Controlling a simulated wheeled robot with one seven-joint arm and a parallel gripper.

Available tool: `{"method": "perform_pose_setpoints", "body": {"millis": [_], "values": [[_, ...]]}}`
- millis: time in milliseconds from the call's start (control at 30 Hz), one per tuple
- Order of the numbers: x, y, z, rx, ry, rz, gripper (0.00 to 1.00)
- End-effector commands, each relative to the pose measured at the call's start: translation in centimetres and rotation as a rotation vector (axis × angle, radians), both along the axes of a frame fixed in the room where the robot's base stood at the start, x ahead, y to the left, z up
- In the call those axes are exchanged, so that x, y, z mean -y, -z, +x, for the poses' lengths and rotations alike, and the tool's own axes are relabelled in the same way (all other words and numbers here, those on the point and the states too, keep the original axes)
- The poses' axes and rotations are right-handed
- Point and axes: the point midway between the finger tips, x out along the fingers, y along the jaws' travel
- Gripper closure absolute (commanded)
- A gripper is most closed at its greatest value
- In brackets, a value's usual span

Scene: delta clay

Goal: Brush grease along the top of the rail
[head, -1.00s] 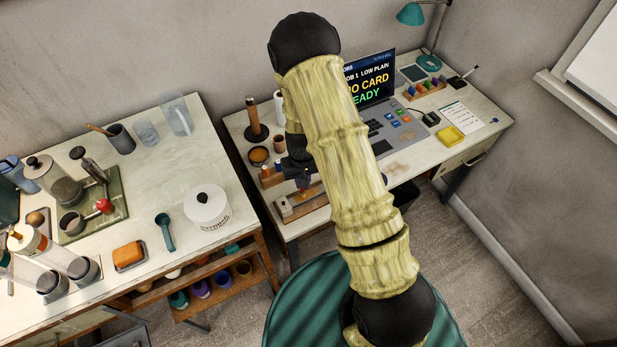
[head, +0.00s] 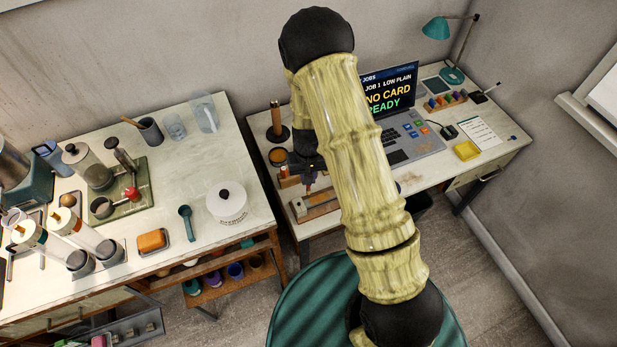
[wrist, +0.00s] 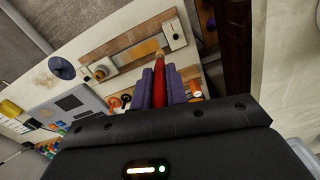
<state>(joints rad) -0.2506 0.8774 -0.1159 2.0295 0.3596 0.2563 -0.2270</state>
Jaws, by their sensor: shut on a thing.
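My gripper (wrist: 160,88) is shut on a brush (wrist: 159,78) with a red handle and a pale tip. The brush points away from the wrist, between the dark purple-blue fingers. In the wrist view the rail (wrist: 135,54) is an orange-tan strip between pale end blocks on a wooden board. The brush tip overlaps the rail's edge near the right-hand block; I cannot tell whether it touches. In the head view my gripper (head: 309,173) is just above the rail assembly (head: 320,205), whose right end is partly behind my arm. A dark pot with amber contents (head: 278,157) stands behind.
A laptop (head: 400,115) reading "NO CARD READY" stands on the right desk. An upright wooden handle on a dark base (head: 276,120) is near the pot. A gap separates this desk from the left bench (head: 165,215), which carries a white lidded pot (head: 227,202).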

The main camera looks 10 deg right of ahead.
Motion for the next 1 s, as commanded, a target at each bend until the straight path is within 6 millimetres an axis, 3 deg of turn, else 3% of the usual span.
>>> {"method": "perform_pose_setpoints", "body": {"millis": [233,1000], "values": [[0.0,-2.0,0.0,0.001,0.0,0.0,1.0],[0.2,-2.0,0.0,0.001,0.003,0.0,1.0]]}}
